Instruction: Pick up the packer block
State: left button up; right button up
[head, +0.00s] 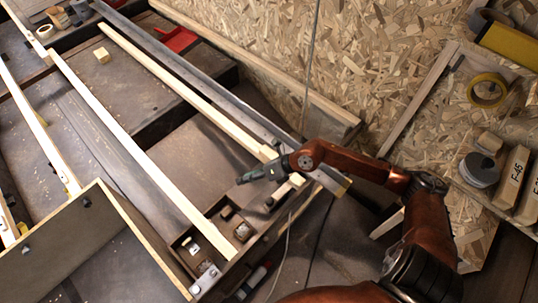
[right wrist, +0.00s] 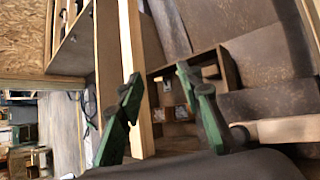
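A small pale wooden block (head: 102,55), which looks like the packer block, lies on the dark floor panel at the upper left of the head view. Other small blocks sit in a compartmented tray (head: 222,262) at the bottom centre, so I cannot be sure which is the packer block. My right gripper (head: 245,178) is above the pale rails near that tray, far from the upper-left block. In the right wrist view its green-and-black fingers (right wrist: 160,90) are spread apart with nothing held. A pale rail (right wrist: 132,60) shows beyond them. My left gripper is out of view.
Long pale rails (head: 130,150) run diagonally across the dark panels. A raised box panel (head: 70,250) stands at the lower left. A chipboard wall (head: 270,50) rises behind; a shelf with yellow tape (head: 487,90) and labelled boxes (head: 510,180) is at right.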

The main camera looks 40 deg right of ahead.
jog(key=w+d+f+n+g+h, duration=0.1)
jog(key=d+f+h, duration=0.15)
jog(key=d, duration=0.35)
jog(key=g+h, duration=0.2)
jog(key=h, duration=0.2)
send_near(272, 155)
notch_tip(272, 155, down, 2)
jog(key=b+x, duration=0.1)
jog(key=x, duration=0.1)
jog(key=shift+w+d+f, duration=0.15)
jog(key=shift+d+f, duration=0.05)
jog(key=shift+f, duration=0.05)
jog(key=shift+w+a+f+b, duration=0.1)
jog(key=shift+w+f+b, duration=0.1)
jog(key=shift+b, duration=0.15)
jog(key=b+x, duration=0.3)
jog(key=x, duration=0.1)
jog(key=shift+w+a, duration=0.1)
jog(key=shift+w+f+n, duration=0.2)
jog(key=shift+f+n, duration=0.1)
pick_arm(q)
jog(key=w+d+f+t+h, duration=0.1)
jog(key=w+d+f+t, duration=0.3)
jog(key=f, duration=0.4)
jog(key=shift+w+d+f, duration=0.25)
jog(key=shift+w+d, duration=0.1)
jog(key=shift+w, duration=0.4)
pick_arm(e)
jog(key=shift+r, duration=0.1)
jog(key=shift+c, duration=0.5)
